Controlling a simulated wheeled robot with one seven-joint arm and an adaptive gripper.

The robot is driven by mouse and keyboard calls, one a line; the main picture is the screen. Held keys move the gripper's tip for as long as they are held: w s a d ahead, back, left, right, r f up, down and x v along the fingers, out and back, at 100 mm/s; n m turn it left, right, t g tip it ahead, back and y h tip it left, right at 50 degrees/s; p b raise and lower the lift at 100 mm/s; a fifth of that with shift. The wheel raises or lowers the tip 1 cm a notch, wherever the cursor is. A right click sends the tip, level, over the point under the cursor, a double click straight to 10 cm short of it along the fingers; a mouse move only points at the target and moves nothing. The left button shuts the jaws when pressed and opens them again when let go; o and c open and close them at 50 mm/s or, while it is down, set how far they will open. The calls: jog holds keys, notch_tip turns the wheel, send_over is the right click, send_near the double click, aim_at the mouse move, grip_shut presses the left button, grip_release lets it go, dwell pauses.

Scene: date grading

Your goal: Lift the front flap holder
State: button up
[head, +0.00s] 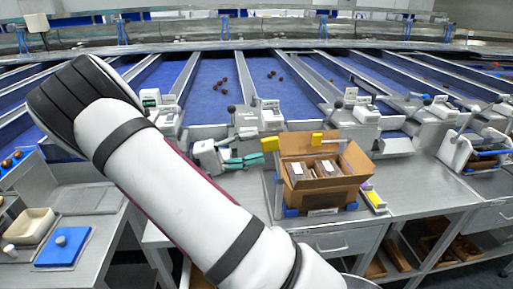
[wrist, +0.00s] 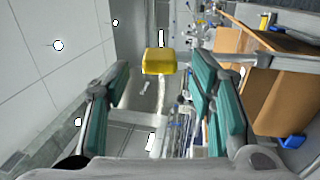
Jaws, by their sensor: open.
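A yellow holder block (head: 270,144) stands at the left side of the open cardboard box in the head view. In the wrist view a yellow block (wrist: 159,60) lies ahead, between the lines of my two teal fingers. My gripper (head: 245,153) is open and empty, beside the left of the box and close to the yellow block. The wrist view also shows my gripper (wrist: 160,78) with its fingers wide apart. A second yellow block (head: 316,138) is at the box's back edge. The cardboard box (head: 328,194) has its flaps up and holds several packs. I cannot tell whether the fingers touch the block.
The box sits in a metal frame with blue corner pieces (head: 291,212) on a steel bench (head: 408,190). A small yellow-topped device (head: 374,200) is right of the box. Weighing stations and blue conveyor lanes (head: 215,80) run behind.

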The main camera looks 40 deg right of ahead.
jog(key=v, duration=1)
jog(key=shift+a, duration=0.15)
jog(key=shift+w, duration=0.1)
jog(key=s+r+n+t+y, duration=0.3)
jog(key=s+r+t+y, duration=0.15)
jog(key=s+y, duration=0.6)
jog(key=s+a+r+n+t+y, duration=0.2)
jog(key=s+a+t+y, duration=0.1)
jog(key=s+t, duration=0.3)
jog(key=s+a+r+n+t+y, duration=0.1)
jog(key=s+a+r+t+y, duration=0.2)
jog(key=s+a+t, duration=0.3)
jog(key=shift+s+r+n, duration=0.15)
jog(key=shift+n, duration=0.25)
